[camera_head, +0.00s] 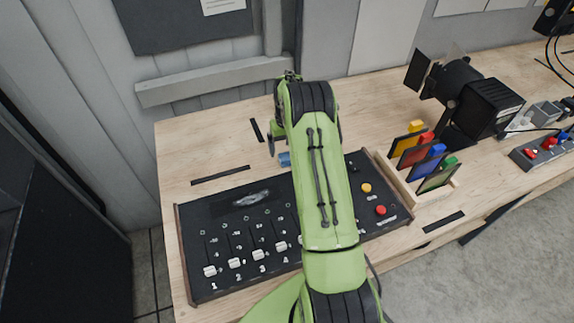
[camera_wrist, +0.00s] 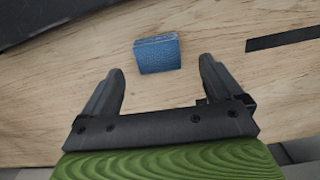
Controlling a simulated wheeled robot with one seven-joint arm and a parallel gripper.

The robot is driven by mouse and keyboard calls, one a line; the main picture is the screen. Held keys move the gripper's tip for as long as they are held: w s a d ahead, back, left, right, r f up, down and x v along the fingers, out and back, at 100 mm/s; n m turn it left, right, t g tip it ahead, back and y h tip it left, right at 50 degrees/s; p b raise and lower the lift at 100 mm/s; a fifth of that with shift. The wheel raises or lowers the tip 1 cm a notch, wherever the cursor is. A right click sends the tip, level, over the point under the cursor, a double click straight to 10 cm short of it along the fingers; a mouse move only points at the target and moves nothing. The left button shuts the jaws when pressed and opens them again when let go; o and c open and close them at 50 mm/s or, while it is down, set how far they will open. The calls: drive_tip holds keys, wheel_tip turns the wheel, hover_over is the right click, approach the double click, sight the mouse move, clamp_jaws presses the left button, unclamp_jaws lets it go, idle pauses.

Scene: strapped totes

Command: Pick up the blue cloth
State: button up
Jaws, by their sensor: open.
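The blue cloth (camera_wrist: 158,55) is a small folded block lying on the wooden bench top in the wrist view. In the head view a small part of the blue cloth (camera_head: 284,159) shows beside my green arm, behind the black fader panel; the rest is hidden by the arm. My gripper (camera_wrist: 161,72) is open and empty in the wrist view. The cloth lies ahead of the fingertips, roughly between their lines and apart from them. In the head view my gripper is mostly hidden by the arm, with one finger showing left of the cloth.
The fader panel (camera_head: 220,225) lies in front of the cloth, partly under my arm. A rack of coloured filters (camera_head: 432,195) and a black stage lamp (camera_head: 480,105) stand to the right. Black tape strips (camera_head: 220,174) mark the bench. Bare wood lies at the back left.

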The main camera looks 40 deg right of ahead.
sight(288, 156)
wheel_tip(288, 156, down, 5)
drive_tip(key=shift+s+r+b, duration=0.15)
drive_tip(key=shift+r+b, duration=0.05)
drive_tip(key=shift+b, duration=0.8)
drive_tip(key=shift+r, duration=0.15)
drive_tip(key=shift+c, duration=0.7)
drive_tip(key=c, duration=0.9)
wheel_tip(288, 156, up, 10)
drive_tip(key=shift+r, duration=0.1)
drive_tip(key=shift+c, duration=0.7)
drive_tip(key=o, duration=0.5)
drive_tip(key=c, duration=0.3)
drive_tip(key=shift+c, duration=0.2)
